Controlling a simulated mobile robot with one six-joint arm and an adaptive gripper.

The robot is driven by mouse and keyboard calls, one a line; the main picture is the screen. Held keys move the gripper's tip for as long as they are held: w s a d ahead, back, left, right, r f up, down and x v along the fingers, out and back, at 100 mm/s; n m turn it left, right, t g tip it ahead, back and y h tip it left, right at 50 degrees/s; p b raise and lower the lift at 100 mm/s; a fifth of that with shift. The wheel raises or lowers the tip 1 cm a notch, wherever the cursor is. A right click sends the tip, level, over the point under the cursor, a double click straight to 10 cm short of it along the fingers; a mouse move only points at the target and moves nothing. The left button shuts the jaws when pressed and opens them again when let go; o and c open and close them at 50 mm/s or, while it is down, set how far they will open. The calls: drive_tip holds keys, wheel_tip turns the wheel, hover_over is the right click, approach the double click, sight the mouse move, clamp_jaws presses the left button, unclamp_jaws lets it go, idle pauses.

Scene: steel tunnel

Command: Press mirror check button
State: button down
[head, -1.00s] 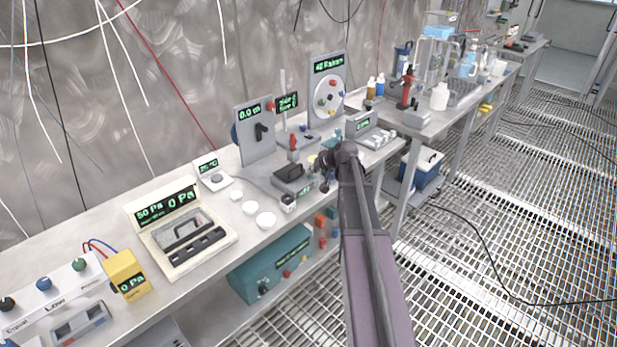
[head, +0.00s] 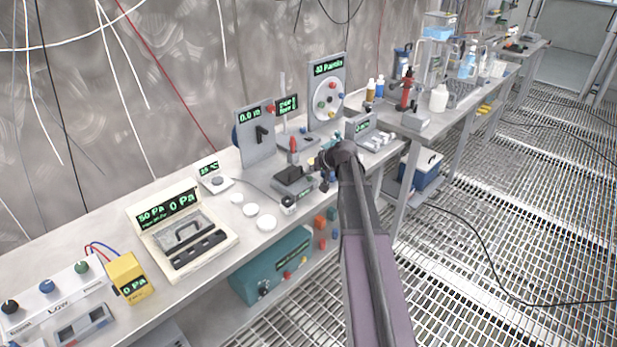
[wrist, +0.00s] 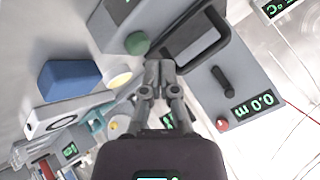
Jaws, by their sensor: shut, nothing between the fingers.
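My gripper (wrist: 159,68) is shut and empty, its two fingertips together above the bench. It is partly hidden by my arm in the head view (head: 325,170). No label reading "mirror check" is legible, so I cannot tell which button it is. In the wrist view a green button (wrist: 138,43) on a grey box lies just beyond the fingertips, a little left. A red button (wrist: 222,125) sits to the right, near the 0.0 m panel. Contact with any button cannot be made out.
The 0.0 m panel (head: 256,135) with a black lever and the panel with a round dial (head: 327,95) stand upright behind the gripper. White discs (head: 251,209) lie on the bench left of my arm.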

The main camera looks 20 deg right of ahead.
sight(310, 179)
drive_tip(key=shift+r, duration=0.1)
idle(0.3)
wheel_tip(310, 179, up, 5)
drive_tip(key=p, duration=0.5)
idle(0.9)
drive_tip(key=shift+a, duration=0.2)
drive_tip(key=s+a, duration=0.1)
drive_tip(key=a, duration=0.1)
drive_tip(key=s+a+g, duration=0.1)
drive_tip(key=s+a, duration=0.1)
drive_tip(key=a, duration=0.1)
drive_tip(key=s+a+f+n+g+p, duration=0.1)
drive_tip(key=a, duration=0.1)
drive_tip(key=shift+s+a, duration=0.25)
drive_tip(key=shift+a, duration=0.05)
drive_tip(key=s+a+n+g+h+p, duration=0.1)
drive_tip(key=s+a+g+h, duration=0.1)
drive_tip(key=s+a, duration=0.5)
drive_tip(key=s+a+f+n+g+h+p, duration=0.1)
drive_tip(key=s+a+g, duration=0.3)
drive_tip(key=s+a, duration=0.4)
drive_tip(key=shift+s+a+n+h+p, duration=0.3)
drive_tip(key=shift+s+n+h+p, duration=0.15)
drive_tip(key=shift+s, duration=2.55)
